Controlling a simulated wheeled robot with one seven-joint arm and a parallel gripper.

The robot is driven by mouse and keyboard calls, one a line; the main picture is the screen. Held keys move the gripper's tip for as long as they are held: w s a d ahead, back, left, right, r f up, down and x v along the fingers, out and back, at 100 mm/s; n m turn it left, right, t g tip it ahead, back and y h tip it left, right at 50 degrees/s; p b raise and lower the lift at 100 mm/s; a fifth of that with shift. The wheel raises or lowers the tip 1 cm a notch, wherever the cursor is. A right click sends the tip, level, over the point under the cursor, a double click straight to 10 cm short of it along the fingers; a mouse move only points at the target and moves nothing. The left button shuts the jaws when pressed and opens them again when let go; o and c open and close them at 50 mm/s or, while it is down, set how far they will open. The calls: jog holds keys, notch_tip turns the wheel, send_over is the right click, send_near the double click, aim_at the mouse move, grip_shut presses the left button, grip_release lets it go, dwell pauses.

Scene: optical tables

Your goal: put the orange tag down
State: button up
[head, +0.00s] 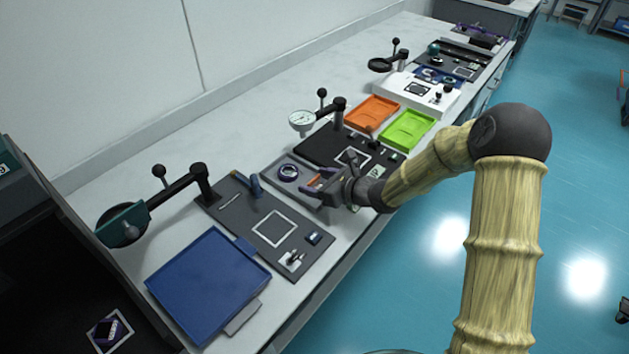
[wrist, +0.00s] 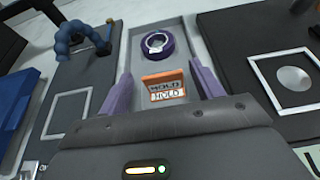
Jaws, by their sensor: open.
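The orange tag (wrist: 165,88), with a white band and dark lettering reading HOLD, lies in a shallow grey tray (wrist: 183,36). In the wrist view it sits between the two purple fingers of my gripper (wrist: 160,85), with a gap on each side. My gripper is open and low over the tray. In the head view my gripper (head: 316,184) is at the tray's right part, and a bit of the orange tag (head: 314,181) shows between the fingers. A purple ring-shaped roll (wrist: 157,46) lies in the tray beyond the tag.
A dark grey mat (head: 235,226) with a white square outline and a blue tray (head: 208,283) are on the left. A black board (head: 325,146), an orange tray (head: 372,112) and a green tray (head: 408,130) are beyond. Gauge stands rise along the bench.

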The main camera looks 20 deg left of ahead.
jog(key=shift+d+r, duration=0.15)
jog(key=shift+r, duration=0.1)
jog(key=v, duration=1.1)
jog(key=shift+s+d, duration=0.15)
jog(key=shift+s, duration=0.1)
jog(key=shift+s+d+n, duration=0.1)
jog(key=shift+s+n, duration=0.35)
jog(key=shift+n, duration=0.05)
jog(key=s+n+g, duration=0.1)
jog(key=s, duration=0.1)
jog(key=s+d+n+g+h, duration=0.1)
jog(key=n, duration=0.1)
jog(key=s+d+n+g+h, duration=0.1)
jog(key=s+n, duration=0.1)
jog(key=shift+s+d+f, duration=0.1)
jog(key=shift+s+f, duration=0.2)
jog(key=shift+s, duration=0.05)
jog(key=s+d+r+n+h, duration=0.1)
jog(key=s+d+n+h, duration=0.3)
jog(key=d+n, duration=0.4)
jog(key=s+d+r+n+h, duration=0.1)
jog(key=s+d+n+h, duration=0.4)
jog(key=d+n, duration=0.3)
jog(key=d+h, duration=0.1)
jog(key=d, duration=0.3)
jog(key=shift+d+r+n, duration=0.15)
jog(key=shift+r+n, duration=0.15)
jog(key=shift+r, duration=0.05)
